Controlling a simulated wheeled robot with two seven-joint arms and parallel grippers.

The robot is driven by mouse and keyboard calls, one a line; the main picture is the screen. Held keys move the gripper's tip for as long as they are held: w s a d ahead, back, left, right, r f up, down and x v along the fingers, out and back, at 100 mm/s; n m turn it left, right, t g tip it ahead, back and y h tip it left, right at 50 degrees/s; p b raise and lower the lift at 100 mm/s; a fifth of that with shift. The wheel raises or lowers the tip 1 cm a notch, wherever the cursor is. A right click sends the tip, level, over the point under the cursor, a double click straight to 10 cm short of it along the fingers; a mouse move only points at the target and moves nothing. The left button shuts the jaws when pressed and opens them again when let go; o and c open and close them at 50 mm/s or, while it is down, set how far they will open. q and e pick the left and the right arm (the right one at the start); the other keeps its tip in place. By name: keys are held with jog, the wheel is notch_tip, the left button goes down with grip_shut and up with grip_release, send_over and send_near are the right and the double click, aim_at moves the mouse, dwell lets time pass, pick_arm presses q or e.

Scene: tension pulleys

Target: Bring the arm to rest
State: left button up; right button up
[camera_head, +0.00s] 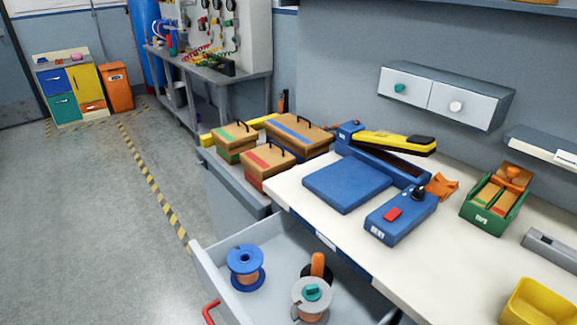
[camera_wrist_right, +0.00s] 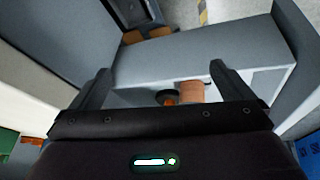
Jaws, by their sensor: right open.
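A blue device (camera_head: 362,172) on the white workbench has a flat blue plate, a yellow-and-black arm (camera_head: 395,143) raised at its back, and a blue control box (camera_head: 401,216) with a red button and black knob. My right gripper (camera_wrist_right: 158,82) is open, its two dark fingers wide apart with nothing between the tips. In the right wrist view a copper-coloured cylinder (camera_wrist_right: 190,92) and a dark ring with an orange middle lie beyond its palm edge, partly hidden by it. Neither gripper shows in the head view.
An open grey drawer (camera_head: 212,277) holds a blue spool (camera_head: 245,267), a grey spool (camera_head: 311,299) and an orange-handled piece (camera_head: 318,266). Cardboard boxes (camera_head: 297,138) stand left of the device. A green bin (camera_head: 494,203) and yellow bin (camera_head: 541,303) are on the right. The floor at left is clear.

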jog(key=s+d+f+m+g+p, duration=0.1)
jog(key=s+f, duration=0.2)
jog(key=f, duration=1.3)
jog(key=s+f+m+g+p, duration=0.1)
jog(key=s+f+g, duration=0.15)
jog(key=f, duration=1.35)
jog(key=s+d+f, duration=0.2)
jog(key=s+f, duration=0.5)
jog(key=s, duration=0.2)
jog(key=s+d+f, duration=0.1)
jog(key=s+f, duration=0.6)
jog(key=s, duration=0.3)
jog(key=shift+d+f+p, duration=0.35)
jog(key=shift+d, duration=0.05)
